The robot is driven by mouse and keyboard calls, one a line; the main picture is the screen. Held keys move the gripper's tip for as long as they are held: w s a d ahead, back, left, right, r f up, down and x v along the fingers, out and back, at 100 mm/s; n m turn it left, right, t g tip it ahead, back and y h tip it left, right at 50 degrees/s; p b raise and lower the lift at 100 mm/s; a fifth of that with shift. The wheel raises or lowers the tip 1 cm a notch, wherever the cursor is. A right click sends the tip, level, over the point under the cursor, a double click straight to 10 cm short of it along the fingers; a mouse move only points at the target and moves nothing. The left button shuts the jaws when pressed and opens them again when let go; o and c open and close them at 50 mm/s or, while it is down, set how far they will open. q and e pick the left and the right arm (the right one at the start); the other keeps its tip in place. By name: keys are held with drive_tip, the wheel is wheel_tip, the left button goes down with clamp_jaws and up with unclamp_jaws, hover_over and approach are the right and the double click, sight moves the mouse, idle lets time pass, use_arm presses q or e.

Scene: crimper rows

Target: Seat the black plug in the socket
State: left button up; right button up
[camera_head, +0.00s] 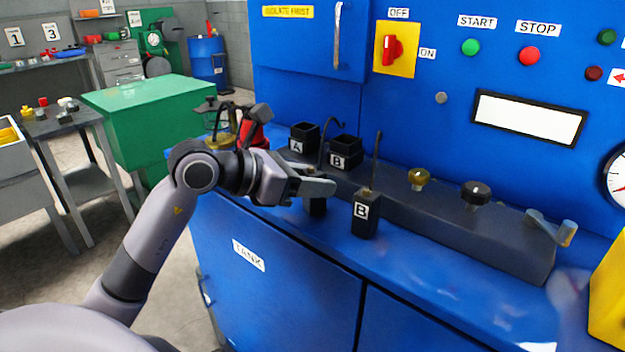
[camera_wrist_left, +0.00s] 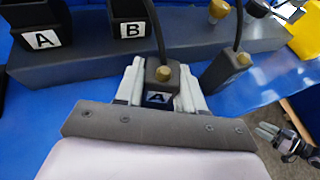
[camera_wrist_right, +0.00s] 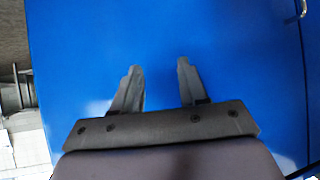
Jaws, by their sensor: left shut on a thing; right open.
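My left gripper (camera_head: 318,188) is shut on a black plug marked A (camera_wrist_left: 160,84), with a cord rising from its top. In the head view the fingers hide much of this plug (camera_head: 317,207); I cannot tell whether its base touches the blue bench. A second black plug, marked B (camera_head: 366,213), stands upright to the right, also in the left wrist view (camera_wrist_left: 228,68). Two open black sockets, A (camera_head: 303,138) and B (camera_head: 345,151), are behind the gripper, and the gripper is apart from them. My right gripper (camera_wrist_right: 155,82) is open and empty before a blue panel.
A dark ledge (camera_head: 430,220) on the bench (camera_head: 440,270) carries a brass knob (camera_head: 418,178), a black knob (camera_head: 475,193) and a lever (camera_head: 552,228). A red object (camera_head: 252,130) is left of the sockets. The blue control panel (camera_head: 440,120) rises behind. A yellow block (camera_head: 608,295) is far right.

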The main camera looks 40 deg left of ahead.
use_arm(q)
drive_tip(key=shift+f, duration=0.15)
drive_tip(key=o, duration=0.8)
drive_tip(key=shift+o, duration=1.4)
